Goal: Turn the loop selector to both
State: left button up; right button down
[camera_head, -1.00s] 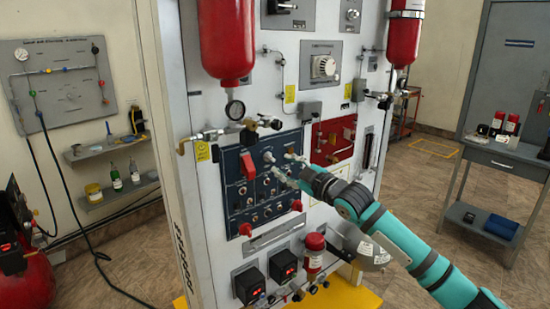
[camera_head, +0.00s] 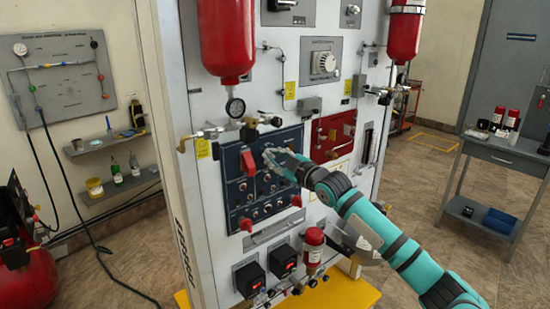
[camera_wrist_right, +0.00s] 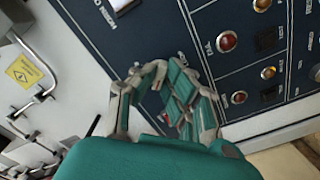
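The dark blue control panel (camera_head: 262,185) is on the front of the white cabinet. My right gripper (camera_head: 271,157) is at its upper middle, over the spot where a light-coloured knob showed earlier. The fingers now cover that spot, so the loop selector and its setting cannot be made out. In the right wrist view my gripper's fingertips (camera_wrist_right: 166,73) are close together against the blue panel (camera_wrist_right: 215,20). Whether they are clamped on a knob is hidden. A small red part (camera_wrist_right: 163,118) shows between the fingers. My left gripper is out of view.
A red switch cover (camera_head: 247,162) is just left of my right gripper. A red panel (camera_head: 333,135) is to its right. Red cylinders (camera_head: 228,40) hang higher up.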

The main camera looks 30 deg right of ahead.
dwell(0.4)
jog(key=m+p, duration=0.2)
jog(key=m, duration=0.2)
jog(key=shift+p, duration=0.35)
jog(key=shift+m+p, duration=1.05)
jog(key=shift+m, duration=1.25)
jog(key=c, duration=1.4)
grip_release()
jog(key=shift+s+d, duration=0.15)
jog(key=shift+s, duration=1.85)
jog(key=shift+s+d, duration=0.15)
jog(key=shift+s, duration=1.85)
jog(key=shift+s+d, duration=0.15)
jog(key=shift+s, duration=1.85)
